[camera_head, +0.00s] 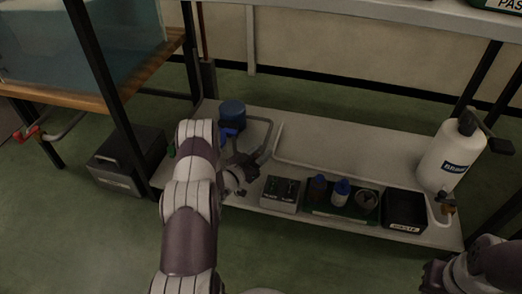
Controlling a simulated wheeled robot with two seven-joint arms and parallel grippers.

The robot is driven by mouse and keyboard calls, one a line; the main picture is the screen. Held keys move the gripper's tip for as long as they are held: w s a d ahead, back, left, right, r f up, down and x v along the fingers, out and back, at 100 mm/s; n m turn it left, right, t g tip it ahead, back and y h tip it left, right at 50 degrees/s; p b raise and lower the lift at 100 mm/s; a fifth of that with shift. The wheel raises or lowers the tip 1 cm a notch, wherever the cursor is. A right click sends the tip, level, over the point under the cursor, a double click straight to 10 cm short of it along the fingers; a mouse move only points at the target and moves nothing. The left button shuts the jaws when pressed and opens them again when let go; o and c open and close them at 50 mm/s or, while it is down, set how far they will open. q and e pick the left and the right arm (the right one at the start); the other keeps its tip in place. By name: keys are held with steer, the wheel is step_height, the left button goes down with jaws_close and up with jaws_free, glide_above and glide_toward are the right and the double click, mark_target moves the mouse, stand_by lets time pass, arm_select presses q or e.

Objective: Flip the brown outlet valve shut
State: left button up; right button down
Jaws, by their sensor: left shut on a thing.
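A white cylinder (448,158) with a dark top fitting stands at the right end of the low shelf. A small brown valve (447,208) sits at its lower front; its handle position is too small to tell. My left gripper (248,146) is over the left part of the shelf, far from the valve. It is shut on a small blue part (228,134) beside a blue canister (232,114); the grip is partly hidden. My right gripper (434,277) is at the bottom right, below the valve and apart from it, dark and partly cut off.
A grey box (282,193), a green tray (341,213) with bottles and a gauge, and a black bin (404,209) line the shelf's front. The shelf's middle (340,150) is clear. A tank (80,40) stands on a wooden table at left, with a red valve (28,134).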

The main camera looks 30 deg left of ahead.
arm_select(q)
steer(key=m+h, duration=0.1)
steer(key=s+g+h, duration=0.1)
steer(key=shift+m+h, duration=0.4)
steer(key=shift+s+d+f+m+g+h, duration=0.1)
steer(key=shift+s+m+g+h, duration=0.15)
steer(key=shift+m+h, duration=0.25)
steer(key=shift+s+d+f+m+g+h, duration=0.1)
steer(key=shift+m+g+h, duration=0.2)
steer(key=shift+h, duration=0.3)
steer(key=shift+s+r+m+g+h+b, duration=0.1)
steer(key=shift+s+m+g+h+b, duration=0.2)
steer(key=shift+m+g+h, duration=0.3)
steer(key=shift+s+f+m+g+h+b, duration=0.1)
steer(key=shift+s+m+g+h+b, duration=0.25)
steer(key=shift+h, duration=0.4)
steer(key=shift+s+r+m+g+h+b, duration=0.1)
steer(key=shift+s+m+g+h+b, duration=0.05)
steer(key=shift+m+g+h+b, duration=0.45)
steer(key=shift+s, duration=0.1)
steer(key=o, duration=1)
steer(key=shift+c, duration=0.2)
